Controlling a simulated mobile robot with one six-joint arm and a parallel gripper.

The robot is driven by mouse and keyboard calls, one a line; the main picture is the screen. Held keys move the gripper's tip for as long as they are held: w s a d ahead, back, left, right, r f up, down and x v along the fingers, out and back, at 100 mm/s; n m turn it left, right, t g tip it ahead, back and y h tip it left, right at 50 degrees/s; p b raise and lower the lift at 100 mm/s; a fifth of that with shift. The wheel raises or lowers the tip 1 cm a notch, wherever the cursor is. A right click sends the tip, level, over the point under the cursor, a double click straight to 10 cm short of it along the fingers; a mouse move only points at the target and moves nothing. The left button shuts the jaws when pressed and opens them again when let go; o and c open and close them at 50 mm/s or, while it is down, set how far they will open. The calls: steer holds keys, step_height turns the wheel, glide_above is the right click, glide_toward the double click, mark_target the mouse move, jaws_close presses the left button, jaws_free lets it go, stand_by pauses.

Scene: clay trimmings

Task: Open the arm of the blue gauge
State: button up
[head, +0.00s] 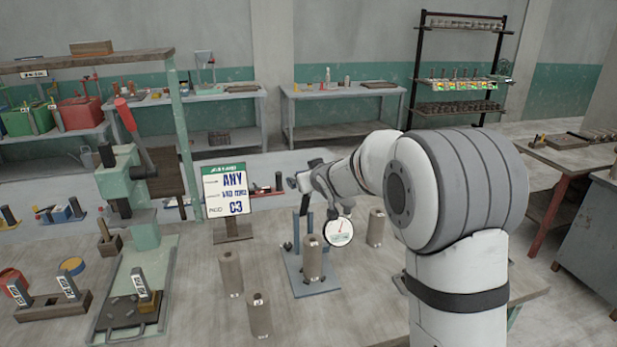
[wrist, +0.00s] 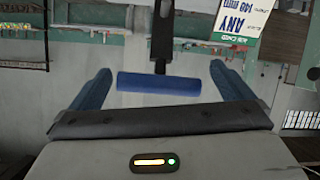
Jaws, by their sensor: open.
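The blue gauge has a blue base plate (head: 325,289) on the bench in the head view. A dark upright rises at its left rear. A round white dial (head: 340,232) shows at its right. A brown clay cylinder (head: 312,262) stands upright on the base. My gripper (head: 304,182) is above the gauge, near the top of its upright. In the wrist view my gripper (wrist: 160,88) is open, its two blue fingers spread. A blue bar (wrist: 158,83) lies between them, with gaps at both ends. Whether this bar is the gauge's arm I cannot tell.
Two clay cylinders stand front left of the gauge (head: 259,315) (head: 231,273), and one stands right (head: 376,227). A sign (head: 226,190) reading "ANY" stands behind left. A green press (head: 130,190) and a dark tray (head: 133,318) are at left. My arm hides the bench's right side.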

steer(key=v, duration=0.3)
steer(key=shift+s+d, duration=0.1)
steer(key=shift+s, duration=0.15)
steer(key=s+d+m+g+h, duration=0.2)
steer(key=s+d, duration=0.3)
steer(key=s, duration=0.4)
steer(key=s+d+m+g+h, duration=0.1)
steer(key=s+d+g+h, duration=0.1)
steer(key=s+d, duration=0.55)
steer(key=s+f+m+g, duration=0.1)
steer(key=s+f+g, duration=0.1)
steer(key=s, duration=1)
steer(key=s+f+m+g, duration=0.1)
steer(key=s+f+g, duration=0.2)
steer(key=s, duration=0.9)
steer(key=shift+d+f+g+y, duration=0.3)
steer(key=shift+f, duration=0.2)
